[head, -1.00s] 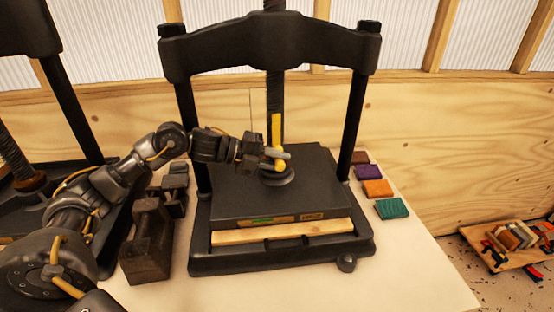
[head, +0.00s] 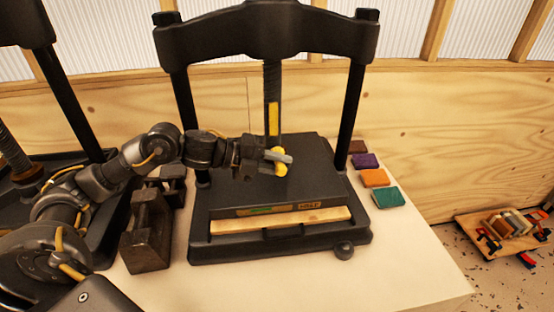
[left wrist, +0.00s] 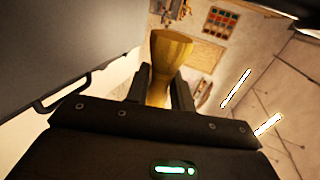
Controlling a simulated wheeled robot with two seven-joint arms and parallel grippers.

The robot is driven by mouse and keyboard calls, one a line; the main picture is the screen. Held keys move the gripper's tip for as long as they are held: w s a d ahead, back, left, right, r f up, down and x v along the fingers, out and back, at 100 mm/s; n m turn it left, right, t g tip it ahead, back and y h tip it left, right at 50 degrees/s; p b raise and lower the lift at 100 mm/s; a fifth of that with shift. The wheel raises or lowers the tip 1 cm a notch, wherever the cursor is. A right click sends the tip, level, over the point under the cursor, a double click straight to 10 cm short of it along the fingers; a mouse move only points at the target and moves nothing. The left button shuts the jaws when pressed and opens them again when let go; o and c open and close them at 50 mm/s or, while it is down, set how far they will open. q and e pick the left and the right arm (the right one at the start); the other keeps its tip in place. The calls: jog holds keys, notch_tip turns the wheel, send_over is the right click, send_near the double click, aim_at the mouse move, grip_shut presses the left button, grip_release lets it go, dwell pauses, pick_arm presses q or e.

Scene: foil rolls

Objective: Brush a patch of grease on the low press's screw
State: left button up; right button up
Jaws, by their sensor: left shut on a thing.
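The press (head: 262,42) in the middle has a dark upright screw (head: 272,80) running down to its black platen (head: 225,185). A yellow vertical strip (head: 273,118), apparently grease, shows on the screw above my gripper. My left gripper (head: 278,157) is in front of the screw's lower end, over the platen. It is shut on a yellow brush, whose small visible part (head: 281,170) shows below the fingers. In the left wrist view the brush (left wrist: 165,65) is a flared yellow shape between the fingers. Whether it touches the screw cannot be told. My right gripper is not in view.
A second press (head: 75,105) stands at the left. Dark iron weights (head: 147,235) lie between the presses. Colored blocks, including a green one (head: 388,197), lie right of the press. A wooden board (head: 275,222) lies under the platen. The table's front right is clear.

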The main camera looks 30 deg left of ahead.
pick_arm(q)
jog(key=shift+s+d, duration=0.9)
jog(key=shift+s, duration=0.3)
